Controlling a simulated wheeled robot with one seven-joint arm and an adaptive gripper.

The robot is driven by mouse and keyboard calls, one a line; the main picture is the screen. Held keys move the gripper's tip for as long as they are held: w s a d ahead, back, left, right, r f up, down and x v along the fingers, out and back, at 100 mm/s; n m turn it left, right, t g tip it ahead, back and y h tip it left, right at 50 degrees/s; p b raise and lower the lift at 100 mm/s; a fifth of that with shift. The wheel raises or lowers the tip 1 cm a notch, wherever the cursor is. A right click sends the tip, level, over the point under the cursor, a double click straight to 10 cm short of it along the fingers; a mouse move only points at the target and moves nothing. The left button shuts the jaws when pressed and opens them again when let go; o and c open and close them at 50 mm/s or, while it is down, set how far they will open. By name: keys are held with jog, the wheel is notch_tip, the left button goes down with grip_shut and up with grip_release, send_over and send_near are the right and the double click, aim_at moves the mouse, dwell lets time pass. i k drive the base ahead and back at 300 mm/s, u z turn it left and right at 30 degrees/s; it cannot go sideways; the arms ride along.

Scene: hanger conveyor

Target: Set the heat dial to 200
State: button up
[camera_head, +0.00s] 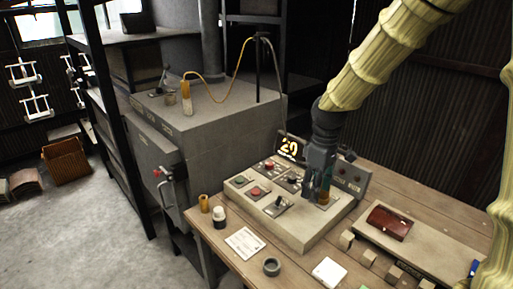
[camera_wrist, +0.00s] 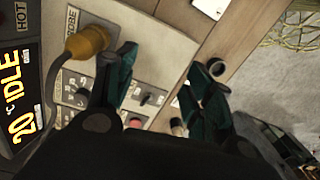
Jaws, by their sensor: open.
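The control box (camera_head: 300,225) stands on the wooden bench. A dark dial (camera_head: 292,179) with marks around it sits on its top, left of my gripper. In the wrist view a dial (camera_wrist: 82,96) shows near the display, partly hidden by my left finger; its setting is too small to read. The display (camera_head: 289,148) reads 20; in the wrist view the display (camera_wrist: 18,95) reads 20 IDLE. My gripper (camera_head: 318,195) points down over the right part of the box. In the wrist view my gripper (camera_wrist: 168,78) has its fingers spread with nothing between them.
An orange plug (camera_wrist: 88,42) stands at the PROBE label beside my left finger. A red button (camera_head: 256,191) and a toggle switch (camera_head: 278,202) are also on the box. A dark red case (camera_head: 390,222) and small blocks lie right. A grey oven (camera_head: 225,135) stands left.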

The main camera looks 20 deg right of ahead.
aim_at(269, 165)
jog(key=i, duration=1.05)
